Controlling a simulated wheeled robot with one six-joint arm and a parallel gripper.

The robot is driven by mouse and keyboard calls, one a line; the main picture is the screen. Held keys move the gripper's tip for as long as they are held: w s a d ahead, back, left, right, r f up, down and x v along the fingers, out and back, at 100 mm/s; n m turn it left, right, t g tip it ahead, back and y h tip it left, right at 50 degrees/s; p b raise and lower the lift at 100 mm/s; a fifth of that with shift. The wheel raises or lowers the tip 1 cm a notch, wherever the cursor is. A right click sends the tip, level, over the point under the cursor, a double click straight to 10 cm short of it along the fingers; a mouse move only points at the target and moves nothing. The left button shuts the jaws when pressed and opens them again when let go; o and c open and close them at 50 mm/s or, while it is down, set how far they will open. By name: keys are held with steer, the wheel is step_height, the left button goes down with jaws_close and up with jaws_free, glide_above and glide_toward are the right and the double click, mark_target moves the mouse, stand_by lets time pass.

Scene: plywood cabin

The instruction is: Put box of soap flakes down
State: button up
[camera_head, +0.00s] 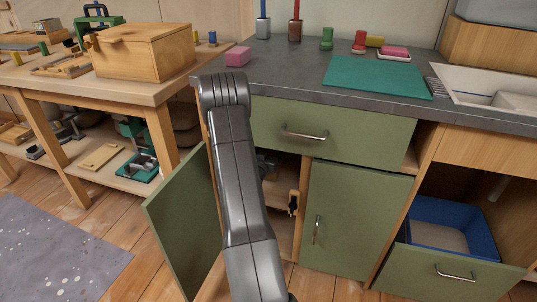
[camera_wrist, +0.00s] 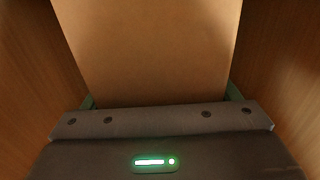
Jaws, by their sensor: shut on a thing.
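A plain tan box (camera_wrist: 150,50), taken to be the box of soap flakes, fills the middle of the wrist view. My gripper (camera_wrist: 160,98) is shut on it, with a green finger edge showing at each side. Wooden panels stand close on both sides of the box. The box's far end and underside are hidden, so I cannot tell whether it touches a surface. In the head view my arm reaches down before the open cupboard (camera_head: 284,163) under the counter. The box cannot be made out there.
The green cupboard door (camera_head: 184,222) hangs open at the left. A closed door (camera_head: 354,220) is on the right, below a closed drawer (camera_head: 335,133). A pulled-out bin front (camera_head: 450,274) holds a blue bin (camera_head: 450,211). The grey counter (camera_head: 290,75) has free room.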

steer(key=shift+w+f, duration=0.2)
steer(key=shift+f, duration=0.1)
steer(key=shift+r, duration=0.15)
steer(key=shift+f, duration=0.2)
steer(key=o, duration=1.5)
steer(key=shift+r, duration=0.15)
